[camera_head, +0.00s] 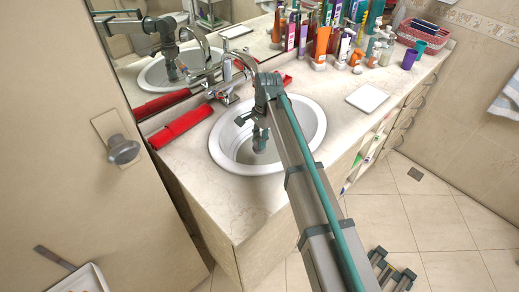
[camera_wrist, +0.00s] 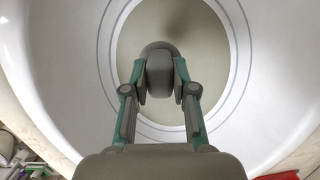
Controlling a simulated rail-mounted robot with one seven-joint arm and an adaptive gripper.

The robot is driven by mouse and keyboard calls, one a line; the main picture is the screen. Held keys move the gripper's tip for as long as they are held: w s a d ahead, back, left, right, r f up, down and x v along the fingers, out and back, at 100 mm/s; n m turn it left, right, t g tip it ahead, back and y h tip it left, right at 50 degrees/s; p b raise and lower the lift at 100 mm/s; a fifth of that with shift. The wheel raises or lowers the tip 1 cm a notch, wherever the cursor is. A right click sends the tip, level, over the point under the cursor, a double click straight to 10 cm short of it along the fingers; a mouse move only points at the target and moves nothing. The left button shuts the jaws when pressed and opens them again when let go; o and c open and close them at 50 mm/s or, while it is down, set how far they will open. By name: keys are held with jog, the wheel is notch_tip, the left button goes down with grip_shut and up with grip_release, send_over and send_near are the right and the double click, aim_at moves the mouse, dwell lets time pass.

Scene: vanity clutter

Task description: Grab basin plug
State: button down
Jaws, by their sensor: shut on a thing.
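The white round basin (camera_head: 223,150) is set in the vanity counter. My gripper (camera_head: 260,140) points down into it, above the basin floor. In the wrist view my gripper (camera_wrist: 160,85) has its two fingers close together, shut on a small grey rounded piece, which appears to be the basin plug (camera_wrist: 159,68). Its far end is rounded, and the fingers cover its sides. The pale basin floor (camera_wrist: 205,60) shows beyond it. In the head view the plug is too small to tell apart from the fingertips.
The faucet (camera_head: 228,75) stands behind the basin. A red rolled item (camera_head: 182,124) lies left of it. Several bottles (camera_head: 322,45) crowd the back right. A white square dish (camera_head: 367,98) lies on the counter. Open counter surrounds the dish.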

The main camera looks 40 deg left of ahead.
aim_at(259, 138)
notch_tip(259, 138, up, 2)
notch_tip(259, 138, up, 9)
jog(key=p, duration=0.9)
jog(key=shift+r+p, duration=0.2)
jog(key=shift+p, duration=0.15)
jog(key=shift+f+b, duration=0.15)
jog(key=shift+b, duration=0.15)
